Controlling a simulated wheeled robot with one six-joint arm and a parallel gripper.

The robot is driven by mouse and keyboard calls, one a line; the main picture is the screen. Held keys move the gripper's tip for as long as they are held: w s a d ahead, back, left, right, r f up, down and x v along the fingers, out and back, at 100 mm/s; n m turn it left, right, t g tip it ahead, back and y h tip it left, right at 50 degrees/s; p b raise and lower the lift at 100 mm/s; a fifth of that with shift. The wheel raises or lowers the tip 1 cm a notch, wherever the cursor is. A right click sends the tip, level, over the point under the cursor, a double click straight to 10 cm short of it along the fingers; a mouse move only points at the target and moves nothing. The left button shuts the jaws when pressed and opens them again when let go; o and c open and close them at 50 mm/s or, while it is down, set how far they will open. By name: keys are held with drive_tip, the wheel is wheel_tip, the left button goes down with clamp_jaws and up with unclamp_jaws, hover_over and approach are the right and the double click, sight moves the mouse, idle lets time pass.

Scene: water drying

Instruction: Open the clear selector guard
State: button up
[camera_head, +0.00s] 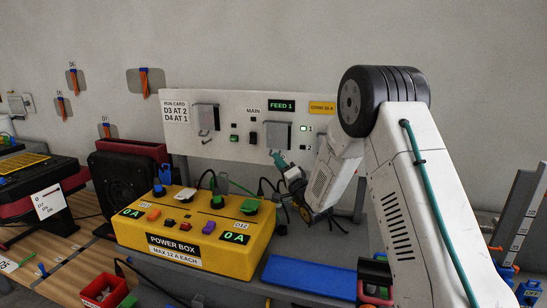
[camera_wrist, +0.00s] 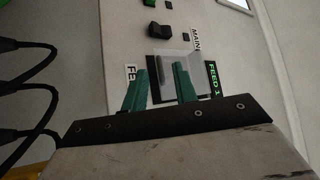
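A clear guard (camera_wrist: 178,60) covers a dark recess on the white panel, beside the green FEED 1 label. In the head view the guard (camera_head: 275,132) is a grey pane below that label, and it appears closed. My gripper (camera_wrist: 160,83) has two teal fingers, spread apart with nothing held between them. The fingers overlap the lower part of the guard in the wrist view; I cannot tell whether they touch it. In the head view my gripper (camera_head: 279,160) is at the guard's lower edge. The selector behind the guard is not clear to see.
A second clear cover (camera_head: 206,117) is at the panel's left. The MAIN switch (camera_head: 253,137) lies between the covers. The yellow power box (camera_head: 190,235) stands in front, with cables around it. A blue mat (camera_head: 310,274) and a black speaker-like box (camera_head: 122,180) are nearby.

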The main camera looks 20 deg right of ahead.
sight(275, 140)
drive_tip(key=shift+x, duration=1.9)
clamp_jaws()
drive_tip(key=shift+s, duration=0.1)
